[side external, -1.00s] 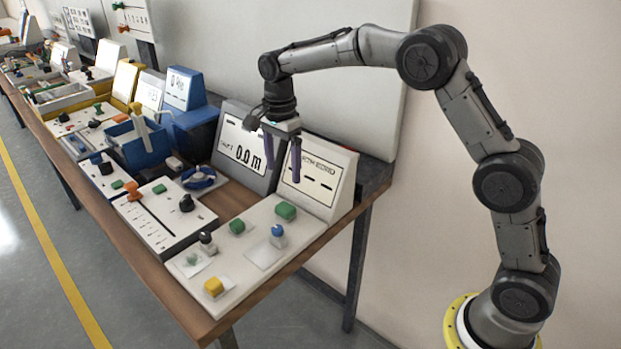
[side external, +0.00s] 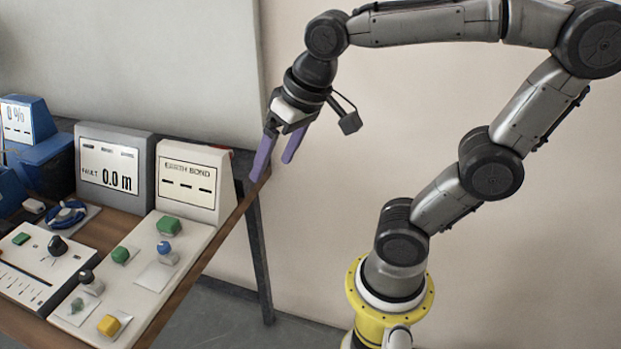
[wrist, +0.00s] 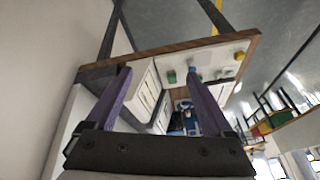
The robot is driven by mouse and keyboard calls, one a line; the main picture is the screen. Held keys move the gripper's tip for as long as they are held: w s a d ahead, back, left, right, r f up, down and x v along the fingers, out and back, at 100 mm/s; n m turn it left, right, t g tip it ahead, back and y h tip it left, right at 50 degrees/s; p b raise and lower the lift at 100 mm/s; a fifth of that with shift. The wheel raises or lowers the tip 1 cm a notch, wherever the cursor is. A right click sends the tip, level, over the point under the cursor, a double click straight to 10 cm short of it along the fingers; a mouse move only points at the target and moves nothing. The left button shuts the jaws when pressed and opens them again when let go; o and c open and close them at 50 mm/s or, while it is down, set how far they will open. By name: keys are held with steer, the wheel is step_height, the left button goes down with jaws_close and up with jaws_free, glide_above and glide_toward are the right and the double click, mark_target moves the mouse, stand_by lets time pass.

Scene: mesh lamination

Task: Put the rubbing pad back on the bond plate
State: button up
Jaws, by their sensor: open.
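The white earth bond plate (side external: 183,250) lies at the right end of the bench, before its EARTH BOND display. On it are a green block (side external: 168,226), a blue-topped piece (side external: 167,252) on a pale square, a round green piece (side external: 121,255), a black-topped knob (side external: 89,282), a small grey-green piece (side external: 77,305) and a yellow block (side external: 109,325). I cannot tell which is the rubbing pad. My gripper (side external: 272,168) is open and empty, its purple fingers apart, beyond the bench's right edge. Its fingers also show in the wrist view (wrist: 157,76).
The EARTH BOND display (side external: 187,184) and a grey meter reading 0.0 m (side external: 110,172) stand along the back. A slider panel (side external: 40,268) and a coiled blue item (side external: 67,214) lie left of the plate.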

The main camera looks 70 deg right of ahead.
steer(key=s+f+n+t, duration=0.1)
steer(key=s+f+n, duration=0.2)
steer(key=s, duration=0.3)
